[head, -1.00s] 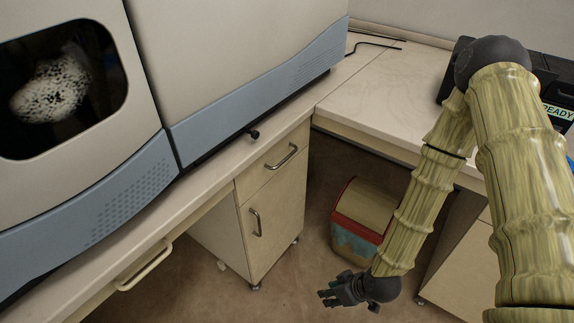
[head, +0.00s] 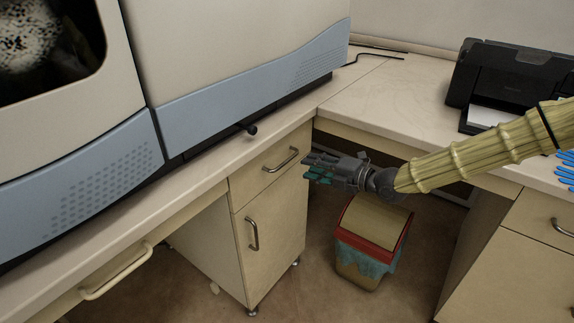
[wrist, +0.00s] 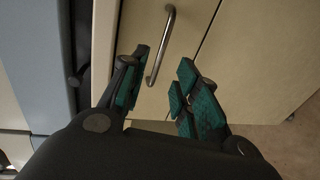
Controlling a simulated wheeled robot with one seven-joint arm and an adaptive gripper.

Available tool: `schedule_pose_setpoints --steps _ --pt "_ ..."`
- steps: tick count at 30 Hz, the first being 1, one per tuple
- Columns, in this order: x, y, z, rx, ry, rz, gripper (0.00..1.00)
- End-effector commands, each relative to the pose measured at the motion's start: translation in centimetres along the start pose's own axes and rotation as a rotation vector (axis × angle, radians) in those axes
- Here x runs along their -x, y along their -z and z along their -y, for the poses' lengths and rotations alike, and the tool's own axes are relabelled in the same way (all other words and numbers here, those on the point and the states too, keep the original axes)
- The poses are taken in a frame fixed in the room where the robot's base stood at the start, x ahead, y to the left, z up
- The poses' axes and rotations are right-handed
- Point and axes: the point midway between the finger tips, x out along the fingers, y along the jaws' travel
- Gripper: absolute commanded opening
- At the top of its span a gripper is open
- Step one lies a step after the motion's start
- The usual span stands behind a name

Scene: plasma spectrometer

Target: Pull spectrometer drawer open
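The closed drawer (head: 259,176) is beige, under the bench top that carries the spectrometer (head: 235,60). Its curved metal handle (head: 281,160) is on its front. My gripper (head: 307,169), with green finger pads, is open and empty, just right of the drawer front in the head view. In the wrist view the drawer handle (wrist: 163,45) lies ahead, in line with the gap between my open fingers (wrist: 157,92). I see no contact with it. A second wide handle (head: 118,272) sits under the bench at lower left.
A cabinet door with a vertical handle (head: 253,234) is below the drawer. A red-rimmed bin (head: 370,240) stands on the floor below my arm. A black printer (head: 513,80) and blue gloves (head: 567,172) are on the right bench. A black knob (head: 250,129) juts out above the drawer.

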Motion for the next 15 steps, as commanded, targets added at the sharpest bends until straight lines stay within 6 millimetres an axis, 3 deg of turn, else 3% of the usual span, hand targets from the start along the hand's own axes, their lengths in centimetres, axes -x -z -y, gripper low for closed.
schedule_pose_setpoints --steps 15 --pt "-7.9 0.1 0.2 -0.005 0.001 -0.001 0.31"
